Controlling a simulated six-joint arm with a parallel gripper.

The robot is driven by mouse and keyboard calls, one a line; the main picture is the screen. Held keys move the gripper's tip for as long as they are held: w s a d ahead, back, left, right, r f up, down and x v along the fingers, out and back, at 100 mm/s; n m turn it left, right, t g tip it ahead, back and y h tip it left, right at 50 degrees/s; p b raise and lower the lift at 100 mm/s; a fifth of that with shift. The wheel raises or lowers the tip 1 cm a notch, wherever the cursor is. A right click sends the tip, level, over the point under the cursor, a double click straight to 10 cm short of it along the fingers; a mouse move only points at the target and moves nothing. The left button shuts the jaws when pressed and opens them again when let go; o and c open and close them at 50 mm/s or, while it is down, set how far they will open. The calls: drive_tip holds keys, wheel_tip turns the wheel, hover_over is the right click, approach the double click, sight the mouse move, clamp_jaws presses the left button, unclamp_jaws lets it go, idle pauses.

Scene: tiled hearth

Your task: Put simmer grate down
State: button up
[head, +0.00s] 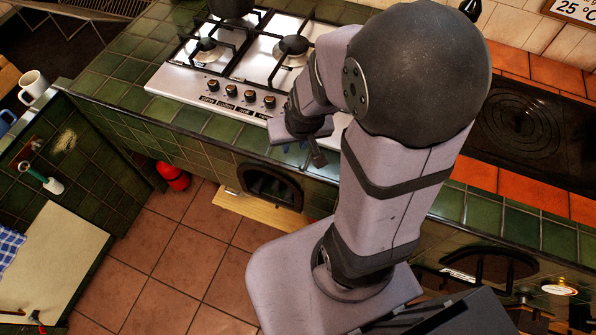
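A steel gas hob (180,83) is set in the green-tiled counter at the top middle. Black pan supports (238,50) stand over its burners, and a row of knobs runs along its front. I cannot pick out a separate simmer grate with certainty. My gripper (316,154) is at the hob's front right edge, pointing down over the counter front. My own arm hides much of it and the hob's right side. Whether its fingers are open or shut, or hold anything, cannot be made out.
A dark round pot (231,6) sits at the hob's back. A black cooking plate (520,125) lies in orange tiles at right. A white mug (33,86) stands at far left. A red extinguisher-like object (173,176) is on the floor, which has clear room (170,260).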

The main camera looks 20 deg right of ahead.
drive_tip(key=s+a+r+n+g, duration=0.2)
drive_tip(key=s+a+g, duration=0.1)
drive_tip(key=s, duration=0.6)
drive_tip(key=shift+g, duration=0.3)
drive_tip(key=shift+r, duration=0.1)
wheel_tip(320, 180, down, 8)
drive_tip(key=b, duration=0.8)
drive_tip(key=shift+f, duration=0.2)
